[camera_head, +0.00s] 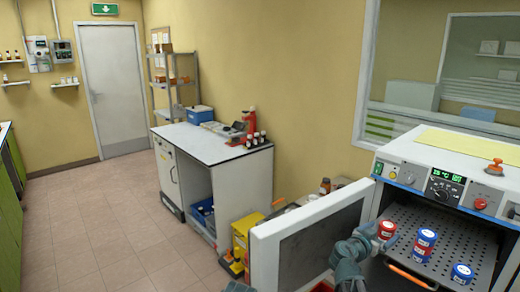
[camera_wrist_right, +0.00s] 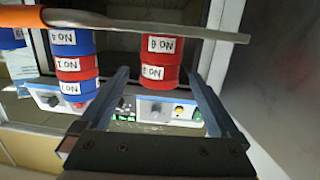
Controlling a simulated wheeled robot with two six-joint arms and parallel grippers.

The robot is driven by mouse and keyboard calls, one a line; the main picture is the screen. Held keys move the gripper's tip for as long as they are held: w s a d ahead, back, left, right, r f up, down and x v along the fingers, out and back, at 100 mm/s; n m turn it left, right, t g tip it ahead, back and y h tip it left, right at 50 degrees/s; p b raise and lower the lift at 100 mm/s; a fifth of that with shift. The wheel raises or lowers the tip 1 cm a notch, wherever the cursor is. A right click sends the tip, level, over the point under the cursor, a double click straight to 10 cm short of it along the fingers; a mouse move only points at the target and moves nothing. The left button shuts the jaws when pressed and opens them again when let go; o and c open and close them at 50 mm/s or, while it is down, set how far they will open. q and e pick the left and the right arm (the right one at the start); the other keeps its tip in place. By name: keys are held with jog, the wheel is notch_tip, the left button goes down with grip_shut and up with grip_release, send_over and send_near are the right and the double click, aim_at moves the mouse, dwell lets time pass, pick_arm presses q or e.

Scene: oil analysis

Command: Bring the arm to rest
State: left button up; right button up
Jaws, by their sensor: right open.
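My right gripper (camera_head: 368,240) is open, beside the open oven's perforated shelf (camera_head: 405,218). In the right wrist view its spread fingers (camera_wrist_right: 158,76) appear on either side of red cans (camera_wrist_right: 160,62) stacked in two. I cannot tell whether they touch. The red can (camera_head: 387,229) also shows in the head view, just right of the fingers, at the shelf's left front. At the bottom edge of the head view, a small grey-green piece (camera_head: 238,287) may be my left gripper; its jaws cannot be made out.
A blue and red can stack (camera_head: 425,245) and a blue can (camera_head: 462,273) stand on the shelf. The oven door (camera_head: 308,243) hangs open left of my right gripper. A white-topped bench (camera_head: 205,148) stands farther back. The floor (camera_head: 110,225) at left is clear.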

jog(key=x, duration=0.3)
jog(key=shift+w+d+f, duration=0.1)
jog(key=shift+w+d, duration=0.05)
jog(key=shift+d, duration=0.05)
jog(key=shift+w+d+f+b, duration=0.1)
jog(key=shift+d+f+b, duration=0.05)
jog(key=shift+b, duration=0.2)
